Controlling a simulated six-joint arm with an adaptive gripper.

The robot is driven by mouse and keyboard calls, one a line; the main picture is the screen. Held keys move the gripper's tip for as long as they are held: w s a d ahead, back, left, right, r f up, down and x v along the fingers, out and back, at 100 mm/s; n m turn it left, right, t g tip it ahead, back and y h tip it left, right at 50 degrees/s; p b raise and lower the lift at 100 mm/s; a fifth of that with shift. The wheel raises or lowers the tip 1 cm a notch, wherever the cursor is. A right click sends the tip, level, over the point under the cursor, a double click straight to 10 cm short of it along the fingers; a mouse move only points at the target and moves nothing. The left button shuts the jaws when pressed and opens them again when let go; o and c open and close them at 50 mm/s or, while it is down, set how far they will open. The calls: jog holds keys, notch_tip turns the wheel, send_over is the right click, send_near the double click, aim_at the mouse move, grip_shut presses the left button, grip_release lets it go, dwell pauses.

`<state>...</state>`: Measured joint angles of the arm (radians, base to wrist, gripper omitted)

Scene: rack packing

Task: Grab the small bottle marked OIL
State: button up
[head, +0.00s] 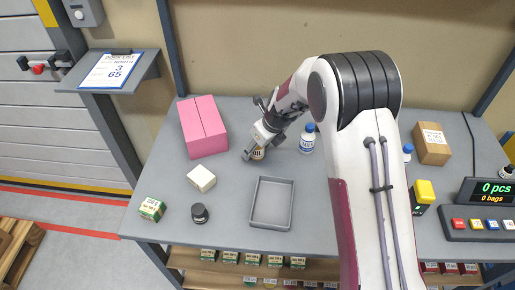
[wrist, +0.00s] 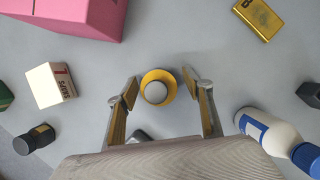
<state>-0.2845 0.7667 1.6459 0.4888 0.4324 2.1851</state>
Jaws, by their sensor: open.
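The small bottle marked OIL (head: 258,153) stands on the grey table, partly hidden by my gripper in the head view. In the wrist view the bottle (wrist: 157,88) is seen from above, with a grey cap and a yellow body. My gripper (head: 252,148) is low over the table at the bottle. In the wrist view my gripper (wrist: 160,93) is open, with one finger on each side of the bottle and a visible gap to both.
A white bottle with a blue cap (wrist: 268,132) stands close to the right finger. A pink box (head: 203,127), a white box (head: 201,178), a dark jar (head: 200,213) and a grey tray (head: 256,222) are around. A gold packet (wrist: 258,18) lies beyond the bottle.

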dwell(0.3)
jog(key=c, duration=1.3)
jog(key=shift+o, duration=0.2)
jog(key=shift+r, duration=5.05)
